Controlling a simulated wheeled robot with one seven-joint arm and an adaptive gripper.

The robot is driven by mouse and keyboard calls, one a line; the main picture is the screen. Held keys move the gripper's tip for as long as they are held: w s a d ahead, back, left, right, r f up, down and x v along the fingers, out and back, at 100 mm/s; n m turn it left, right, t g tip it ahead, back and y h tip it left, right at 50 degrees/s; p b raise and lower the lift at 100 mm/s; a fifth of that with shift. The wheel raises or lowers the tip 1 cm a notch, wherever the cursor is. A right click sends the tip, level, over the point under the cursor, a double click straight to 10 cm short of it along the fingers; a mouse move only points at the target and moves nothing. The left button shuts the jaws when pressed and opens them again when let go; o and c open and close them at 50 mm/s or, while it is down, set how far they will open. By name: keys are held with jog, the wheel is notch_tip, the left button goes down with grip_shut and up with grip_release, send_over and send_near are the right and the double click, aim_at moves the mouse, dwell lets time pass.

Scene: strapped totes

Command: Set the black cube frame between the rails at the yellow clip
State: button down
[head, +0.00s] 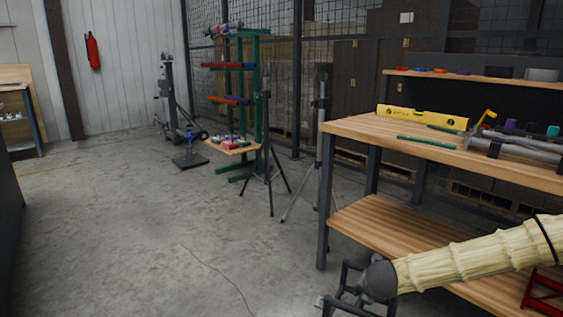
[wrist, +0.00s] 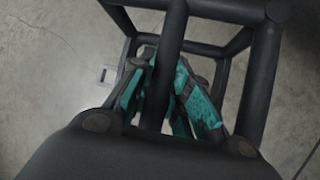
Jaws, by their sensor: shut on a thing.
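My gripper (head: 378,282) is low in the head view, in front of the bench's left end and below its top. It is shut on the black cube frame (head: 344,274), whose bars stick out to the left and below. In the wrist view the teal-padded fingers (wrist: 170,95) close around a middle bar of the cube frame (wrist: 262,75), with bare floor beneath. The frame looks tilted in that view. The yellow clip (head: 487,116) stands on the bench top at the right, by the grey rails (head: 525,150). The gap between the rails is hard to make out.
The wooden bench (head: 345,128) has a lower shelf (head: 375,225) beside my arm. A yellow level (head: 422,117) and a green rod (head: 427,142) lie on top. A red frame (head: 545,292) is on the shelf. Tripods (head: 268,150) stand behind. The floor to the left is clear.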

aim_at(342, 304)
jog(key=shift+n+y, duration=0.3)
jog(key=shift+n, duration=0.3)
jog(key=s+a, duration=0.1)
jog(key=a, duration=0.1)
jog(key=s+a+f+p, duration=0.1)
jog(key=a, duration=0.2)
jog(key=s+a, duration=0.2)
jog(key=shift+a+f+p, duration=0.2)
jog(key=shift+a+p, duration=0.15)
jog(key=shift+a, duration=0.05)
jog(key=s+r+p, duration=0.3)
jog(key=r+p, duration=1.6)
jog(key=r, duration=0.1)
jog(key=s+r+p, duration=0.3)
jog(key=r+p, duration=1.5)
jog(key=r, duration=0.2)
jog(key=s+f, duration=0.6)
jog(key=f, duration=0.1)
jog(key=shift+s+f, duration=0.2)
jog(key=shift+f, duration=0.05)
